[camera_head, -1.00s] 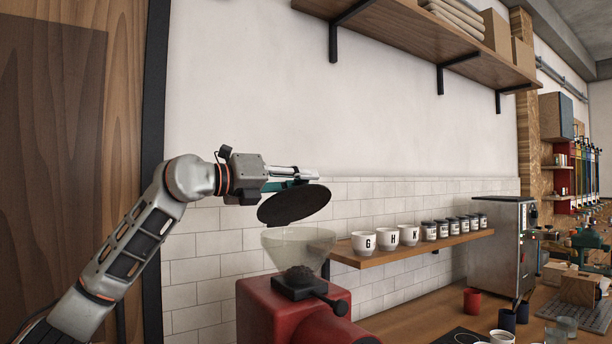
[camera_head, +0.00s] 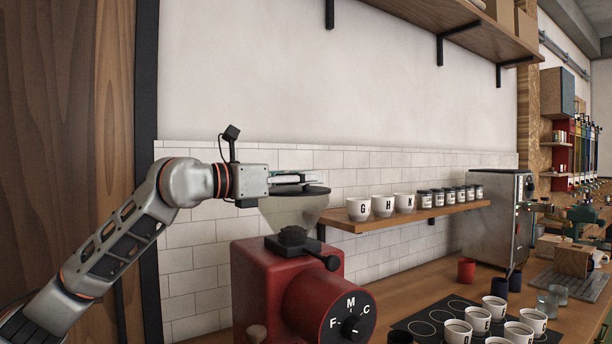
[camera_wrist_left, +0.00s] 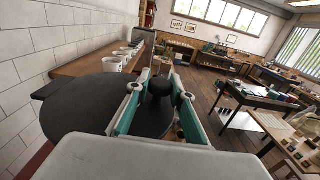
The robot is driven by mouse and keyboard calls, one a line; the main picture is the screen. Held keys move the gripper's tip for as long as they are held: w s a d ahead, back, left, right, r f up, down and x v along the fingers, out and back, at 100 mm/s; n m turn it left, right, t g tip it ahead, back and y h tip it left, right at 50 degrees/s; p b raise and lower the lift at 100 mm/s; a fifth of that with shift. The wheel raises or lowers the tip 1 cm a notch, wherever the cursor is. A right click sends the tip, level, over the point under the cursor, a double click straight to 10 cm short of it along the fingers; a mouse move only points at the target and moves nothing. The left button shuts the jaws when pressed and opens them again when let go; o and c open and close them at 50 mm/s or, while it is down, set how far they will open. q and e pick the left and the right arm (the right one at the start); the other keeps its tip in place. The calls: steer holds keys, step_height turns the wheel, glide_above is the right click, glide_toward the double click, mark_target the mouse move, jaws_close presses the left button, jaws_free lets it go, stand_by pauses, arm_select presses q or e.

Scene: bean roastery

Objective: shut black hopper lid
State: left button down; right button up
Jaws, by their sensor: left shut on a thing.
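The black hopper lid (camera_head: 312,190) is a flat round disc lying about level across the mouth of the clear cone-shaped hopper (camera_head: 290,213) on the red grinder (camera_head: 265,275). Any small gap at its far rim is hidden. My left gripper (camera_head: 298,179) is just above the lid. In the left wrist view, the teal-padded fingers of this gripper (camera_wrist_left: 160,97) are shut on the lid's round black knob (camera_wrist_left: 160,86), and the lid (camera_wrist_left: 85,106) spreads out to the left beneath them. My right gripper is not in view.
A wall shelf (camera_head: 400,217) with white lettered cups and dark jars runs right behind the hopper. A dark tray (camera_head: 425,326) with cups is on the wooden counter. A metal machine (camera_head: 497,220) stands farther right. An upper shelf (camera_head: 450,30) hangs overhead.

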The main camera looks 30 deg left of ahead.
arm_select(q)
steer(key=shift+d+f, duration=0.1)
steer(key=shift+f, duration=0.1)
steer(key=c, duration=1.8)
jaws_free()
steer(key=shift+o, duration=0.2)
steer(key=shift+r, duration=0.1)
steer(key=v, duration=1.2)
